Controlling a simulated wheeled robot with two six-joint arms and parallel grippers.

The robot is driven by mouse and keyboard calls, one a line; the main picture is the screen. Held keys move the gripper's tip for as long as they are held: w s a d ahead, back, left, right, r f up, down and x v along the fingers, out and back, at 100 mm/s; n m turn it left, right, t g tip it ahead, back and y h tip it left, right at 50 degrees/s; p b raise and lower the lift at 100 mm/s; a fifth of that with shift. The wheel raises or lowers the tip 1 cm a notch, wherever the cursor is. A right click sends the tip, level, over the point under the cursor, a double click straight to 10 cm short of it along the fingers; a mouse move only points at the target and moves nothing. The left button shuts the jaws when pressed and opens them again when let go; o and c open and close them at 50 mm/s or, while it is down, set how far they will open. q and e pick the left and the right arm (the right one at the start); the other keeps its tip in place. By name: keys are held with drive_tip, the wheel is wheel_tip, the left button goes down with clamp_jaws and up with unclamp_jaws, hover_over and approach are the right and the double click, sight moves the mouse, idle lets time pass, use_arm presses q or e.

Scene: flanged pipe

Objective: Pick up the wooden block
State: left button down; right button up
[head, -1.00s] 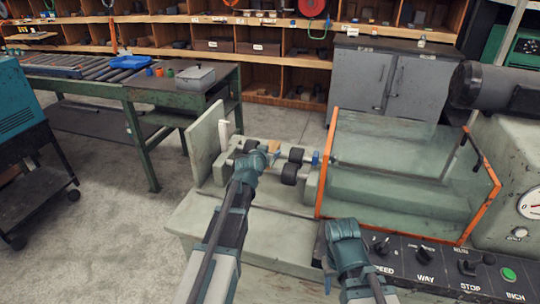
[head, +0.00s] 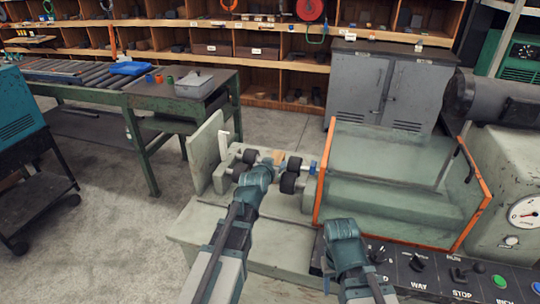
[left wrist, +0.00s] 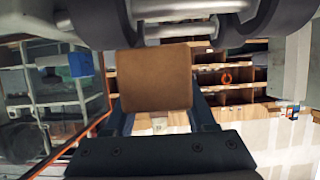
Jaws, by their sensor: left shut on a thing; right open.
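The wooden block (left wrist: 155,78) is a plain brown piece, large in the left wrist view between the dark fingers of my left gripper (left wrist: 160,122). In the head view only a small tan part of the block (head: 279,156) shows beyond my left gripper (head: 264,171), at the rollers of the pale green machine. My left gripper is shut on the block. I cannot tell whether the block still touches the machine. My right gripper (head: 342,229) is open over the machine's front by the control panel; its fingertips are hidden.
Dark rollers (head: 288,183) sit close around my left gripper. A clear guard with an orange frame (head: 401,190) stands to the right. An upright plate (head: 207,152) rises at the left. The control panel (head: 425,265) lies in front. Open floor (head: 110,225) is at the left.

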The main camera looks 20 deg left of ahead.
use_arm(q)
drive_tip(key=s+d, duration=0.4)
drive_tip(key=s, duration=0.3)
drive_tip(key=shift+s+d+r+p, duration=0.3)
drive_tip(key=shift+d+r+p, duration=0.1)
drive_tip(key=shift+r, duration=0.05)
